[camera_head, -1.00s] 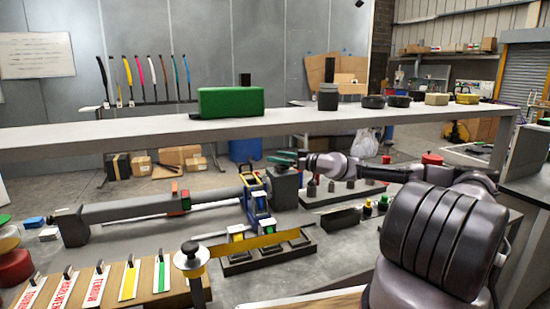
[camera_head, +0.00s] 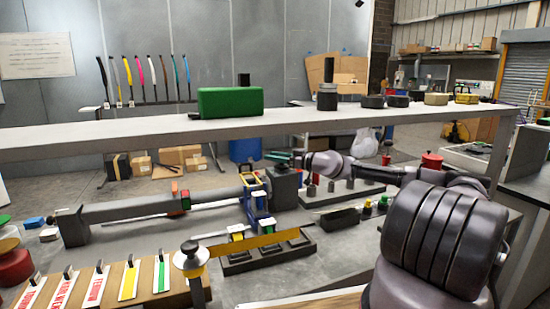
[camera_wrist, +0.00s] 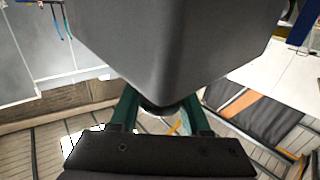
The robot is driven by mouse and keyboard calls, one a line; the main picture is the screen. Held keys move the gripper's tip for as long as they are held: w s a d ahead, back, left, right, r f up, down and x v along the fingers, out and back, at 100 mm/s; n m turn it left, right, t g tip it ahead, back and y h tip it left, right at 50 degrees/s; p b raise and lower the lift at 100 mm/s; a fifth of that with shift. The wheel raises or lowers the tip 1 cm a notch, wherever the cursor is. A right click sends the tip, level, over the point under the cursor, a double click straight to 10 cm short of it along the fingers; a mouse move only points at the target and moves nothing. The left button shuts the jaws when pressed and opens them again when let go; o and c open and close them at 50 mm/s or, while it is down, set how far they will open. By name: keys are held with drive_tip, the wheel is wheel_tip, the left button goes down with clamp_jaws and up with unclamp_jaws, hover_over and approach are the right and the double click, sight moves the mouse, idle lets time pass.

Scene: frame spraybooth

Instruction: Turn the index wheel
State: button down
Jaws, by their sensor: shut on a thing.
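A dark grey block (camera_head: 284,186) stands at the right end of a long grey tube on the bench. It fills the upper middle of the wrist view (camera_wrist: 172,45). My gripper (camera_head: 274,156), with green fingers, reaches in from the right at the top of this block. In the wrist view my gripper (camera_wrist: 160,106) has its fingers on either side of a small dark rounded part (camera_wrist: 158,108) under the block's near edge, and is shut on it. I take this part for the index wheel; most of it is hidden by the block.
A grey shelf (camera_head: 150,133) crosses above the bench, carrying a green box (camera_head: 230,102) and several dark cylinders. A black rack of pegs (camera_head: 340,193) lies right of the block. A yellow bar (camera_head: 245,244) and a wooden board of labelled strips (camera_head: 110,289) are in front.

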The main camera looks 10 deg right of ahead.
drive_tip(key=shift+s+a+n+g+y, duration=0.1)
drive_tip(key=shift+n+g+y, duration=0.2)
drive_tip(key=shift+n+g, duration=0.1)
drive_tip(key=shift+c, duration=1.9)
unclamp_jaws()
drive_tip(key=shift+d, duration=0.2)
drive_tip(key=v, duration=1)
drive_tip(key=shift+s+d, duration=0.2)
drive_tip(key=shift+s, duration=0.05)
